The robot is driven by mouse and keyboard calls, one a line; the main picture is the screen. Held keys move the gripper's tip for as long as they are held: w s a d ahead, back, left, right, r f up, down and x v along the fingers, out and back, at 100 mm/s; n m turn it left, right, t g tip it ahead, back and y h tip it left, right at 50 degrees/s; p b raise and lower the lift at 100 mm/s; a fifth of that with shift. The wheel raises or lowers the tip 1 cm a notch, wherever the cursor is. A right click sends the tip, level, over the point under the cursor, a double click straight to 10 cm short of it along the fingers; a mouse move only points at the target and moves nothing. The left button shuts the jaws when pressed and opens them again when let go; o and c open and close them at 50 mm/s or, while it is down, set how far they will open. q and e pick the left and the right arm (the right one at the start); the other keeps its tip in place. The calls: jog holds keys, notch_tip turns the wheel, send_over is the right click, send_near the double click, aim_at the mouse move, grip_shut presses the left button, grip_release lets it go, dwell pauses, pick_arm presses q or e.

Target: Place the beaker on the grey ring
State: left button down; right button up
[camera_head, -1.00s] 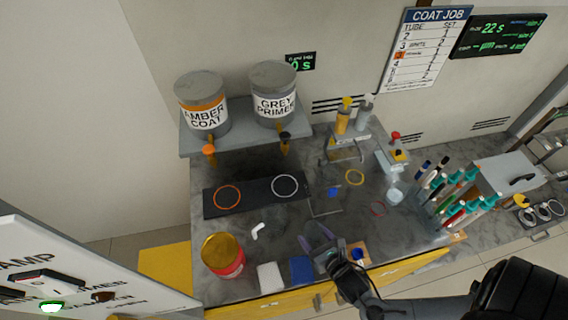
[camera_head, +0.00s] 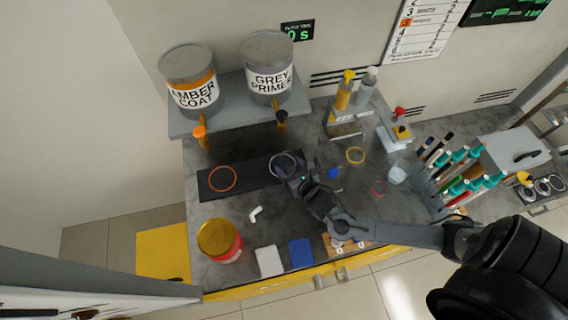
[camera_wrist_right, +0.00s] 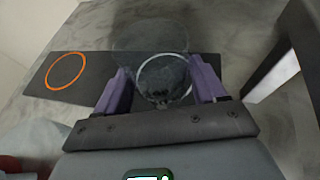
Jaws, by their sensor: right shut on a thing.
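The beaker (camera_wrist_right: 150,40) is a see-through, dark-tinted vessel held between the two purple fingers of my right gripper (camera_wrist_right: 161,80) in the right wrist view. The grey ring (camera_wrist_right: 181,62) shows pale through and around the beaker on a dark strip. The beaker overlaps the ring in this view; whether it touches the strip I cannot tell. In the head view my right gripper (camera_head: 288,172) is over the grey ring (camera_head: 275,161), hiding part of it. The beaker is hard to make out there. My left gripper is not in view.
The dark strip (camera_head: 210,193) also bears an orange ring (camera_head: 222,179). Amber and grey primer tanks (camera_head: 268,72) stand on a shelf behind, with taps above the strip. A red-and-yellow can (camera_head: 219,241) and a white bent piece (camera_head: 256,213) are in front. Tube racks stand right.

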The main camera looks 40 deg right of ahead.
aim_at(286, 164)
jog(key=w, duration=0.2)
jog(key=w+d, duration=0.1)
jog(key=w, duration=0.1)
jog(key=shift+w, duration=0.15)
notch_tip(286, 164, down, 3)
jog(key=shift+r+b, duration=0.15)
jog(key=shift+b, duration=0.35)
jog(key=shift+f, duration=0.45)
jog(key=shift+f, duration=0.1)
jog(key=o, duration=1)
jog(key=shift+s+a+r, duration=0.1)
jog(key=shift+s+r, duration=0.3)
jog(key=shift+s, duration=0.15)
jog(key=p+v, duration=0.2)
jog(key=v, duration=0.9)
